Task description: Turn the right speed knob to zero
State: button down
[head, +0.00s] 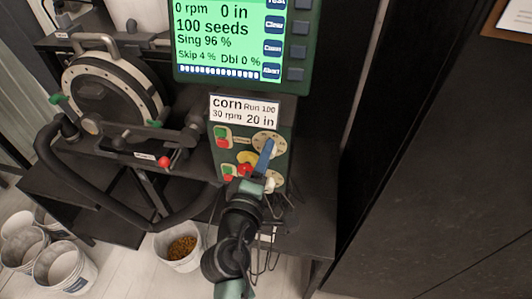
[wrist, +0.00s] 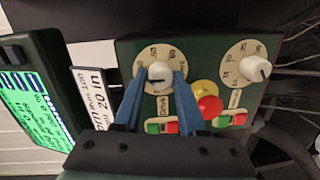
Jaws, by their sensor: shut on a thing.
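The green control box has two round dials with white knobs. In the wrist view my gripper (wrist: 160,78) has its blue fingers on either side of the left knob (wrist: 159,72) and is shut on it. In the head view this is the upper dial (head: 268,139), partly hidden by my gripper (head: 264,152). The other knob (wrist: 254,68) stands free on the right in the wrist view; its dial is lower in the head view (head: 275,181). The dial labels are too small to read surely. The display (head: 225,40) reads 0 rpm and 0 in.
A red and a yellow button (wrist: 208,104) sit close to the right finger in the wrist view. Green and red switches (wrist: 161,128) lie below the dials. A label card (head: 244,110) stands above the box. A seed bucket (head: 180,247) is on the floor; cables hang beside it.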

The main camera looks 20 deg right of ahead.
jog(key=n+p, duration=0.2)
jog(key=n, duration=0.6)
jog(key=n+t+p, duration=0.1)
jog(key=n+p, duration=0.1)
jog(key=n, duration=0.6)
jog(key=n+t+p, duration=0.1)
jog(key=n+p, duration=0.1)
jog(key=n, duration=0.7)
jog(key=shift+f+h, duration=0.35)
jog(key=shift+h, duration=0.05)
jog(key=shift+c, duration=2.4)
grip_release()
jog(key=shift+s+a, duration=0.1)
